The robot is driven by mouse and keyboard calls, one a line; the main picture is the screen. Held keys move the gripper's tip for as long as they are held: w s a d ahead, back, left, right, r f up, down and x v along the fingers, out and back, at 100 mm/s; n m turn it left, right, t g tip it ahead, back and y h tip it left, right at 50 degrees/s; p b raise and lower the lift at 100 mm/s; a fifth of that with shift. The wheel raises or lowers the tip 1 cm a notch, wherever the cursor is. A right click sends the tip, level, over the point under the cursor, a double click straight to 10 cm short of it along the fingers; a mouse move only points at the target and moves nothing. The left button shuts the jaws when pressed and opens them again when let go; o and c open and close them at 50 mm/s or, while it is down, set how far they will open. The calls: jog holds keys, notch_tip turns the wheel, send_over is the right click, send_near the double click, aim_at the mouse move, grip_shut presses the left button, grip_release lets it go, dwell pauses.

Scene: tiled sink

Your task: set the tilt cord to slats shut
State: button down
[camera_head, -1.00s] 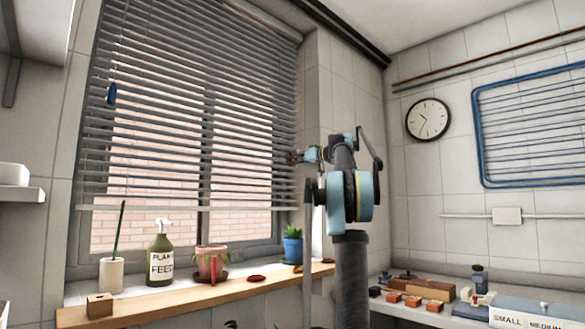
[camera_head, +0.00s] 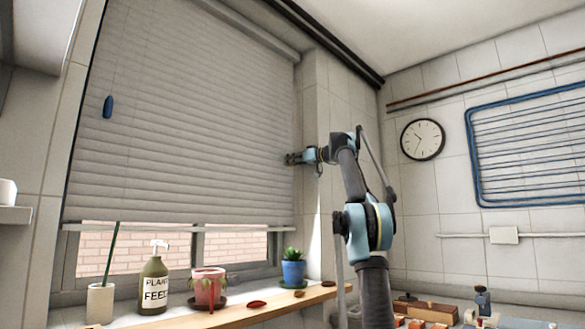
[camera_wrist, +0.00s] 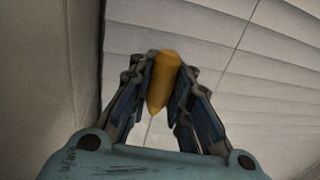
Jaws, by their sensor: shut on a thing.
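The blind (camera_head: 190,120) covers the upper window in the head view, and its slats lie flat against one another, shut. A blue cord pull (camera_head: 107,106) hangs at the blind's left side. My gripper (camera_head: 291,159) is at the blind's right edge. In the wrist view my gripper (camera_wrist: 163,85) is shut on a yellow-orange cord pull (camera_wrist: 161,82), with a thin cord below it. The shut slats (camera_wrist: 240,60) fill the right of that view. The yellow pull cannot be made out in the head view.
The wooden sill (camera_head: 240,312) holds a plant feed bottle (camera_head: 153,285), a pink pot (camera_head: 208,286), a blue pot (camera_head: 293,271) and a white cup (camera_head: 100,302). The tiled wall (camera_wrist: 30,80) is close beside my gripper. A clock (camera_head: 423,139) and blue rack hang at the right.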

jog(key=shift+d+r, duration=0.1)
jog(key=shift+d, duration=0.1)
jog(key=c, duration=1.8)
grip_release()
jog(key=shift+d, duration=0.1)
jog(key=o, duration=0.3)
jog(key=shift+s+d+r, duration=0.1)
jog(key=shift+d, duration=0.1)
jog(key=shift+o, duration=0.2)
jog(key=shift+a, duration=0.2)
jog(key=v, duration=1.2)
